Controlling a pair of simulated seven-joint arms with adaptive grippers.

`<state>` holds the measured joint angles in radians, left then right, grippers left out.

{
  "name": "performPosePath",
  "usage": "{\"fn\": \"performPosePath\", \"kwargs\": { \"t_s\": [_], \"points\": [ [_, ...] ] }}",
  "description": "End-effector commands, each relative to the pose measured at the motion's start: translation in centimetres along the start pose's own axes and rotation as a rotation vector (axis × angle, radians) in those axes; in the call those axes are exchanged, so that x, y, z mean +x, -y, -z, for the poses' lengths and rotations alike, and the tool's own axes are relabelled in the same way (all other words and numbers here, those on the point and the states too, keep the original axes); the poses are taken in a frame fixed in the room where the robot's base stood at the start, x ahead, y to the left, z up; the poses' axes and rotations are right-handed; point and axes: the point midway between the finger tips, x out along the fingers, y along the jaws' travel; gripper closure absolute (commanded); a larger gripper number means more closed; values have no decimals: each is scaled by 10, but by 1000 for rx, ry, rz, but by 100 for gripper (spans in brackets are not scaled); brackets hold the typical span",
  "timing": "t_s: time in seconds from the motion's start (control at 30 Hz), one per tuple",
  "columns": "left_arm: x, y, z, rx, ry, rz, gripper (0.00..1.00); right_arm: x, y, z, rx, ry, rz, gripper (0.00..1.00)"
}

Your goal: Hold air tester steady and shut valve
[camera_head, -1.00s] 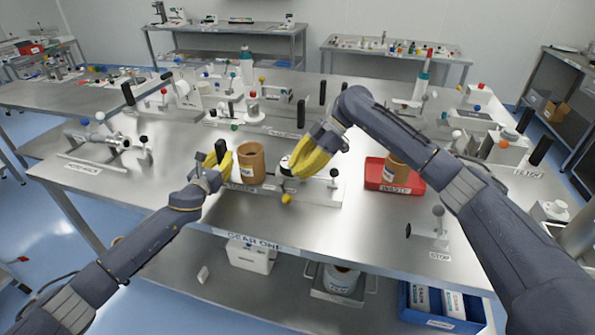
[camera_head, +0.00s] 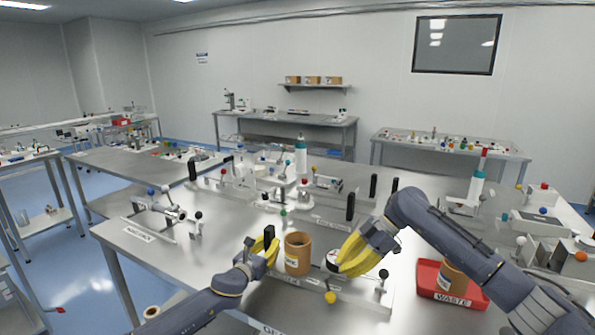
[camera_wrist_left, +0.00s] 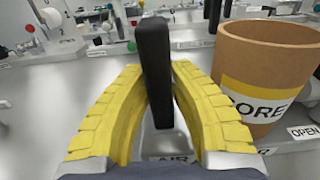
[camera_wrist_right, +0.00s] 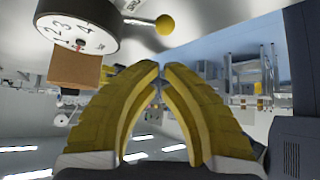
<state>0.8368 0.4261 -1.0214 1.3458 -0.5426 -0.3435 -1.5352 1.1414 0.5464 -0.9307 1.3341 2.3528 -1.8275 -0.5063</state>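The air tester's upright black handle (camera_wrist_left: 155,70), with a sign partly reading AIR at its foot, stands between the yellow fingers of my left gripper (camera_wrist_left: 160,75). The fingers press on it from both sides. In the head view my left gripper (camera_head: 267,245) is left of a brown cup (camera_head: 298,255). My right gripper (camera_head: 348,264) is beside a round white dial, partly hidden by its fingers. In the right wrist view the numbered dial (camera_wrist_right: 75,28) and a yellow ball knob (camera_wrist_right: 165,24) lie beyond my right gripper (camera_wrist_right: 160,66), whose fingertips nearly meet with nothing between them.
The brown cup (camera_wrist_left: 268,70) stands close to the right of my left fingers. A red WASTE tray (camera_head: 430,283) holding another brown cup (camera_head: 453,277) is at the right. A black-knobbed post (camera_head: 383,280) stands right of the dial. Bare steel lies at the front left.

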Motion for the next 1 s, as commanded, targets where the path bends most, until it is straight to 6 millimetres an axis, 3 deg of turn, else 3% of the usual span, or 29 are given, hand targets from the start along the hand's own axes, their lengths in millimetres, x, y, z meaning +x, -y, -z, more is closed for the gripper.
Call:
{"fn": "performPosePath", "kwargs": {
  "t_s": [0.03,0.17,0.57,1.0],
  "points": [
    [-1,0,4,0,-6,0,74,0,0,0,0,0,0,100],
    [-1,0,2,0,-2,0,58,0,0,0,0,0,0,100],
    [-7,-1,-1,2,2,0,58,0,0,0,0,0,0,100],
    [-73,-1,0,2,0,1,58,0,0,0,0,0,0,100]
  ]
}}
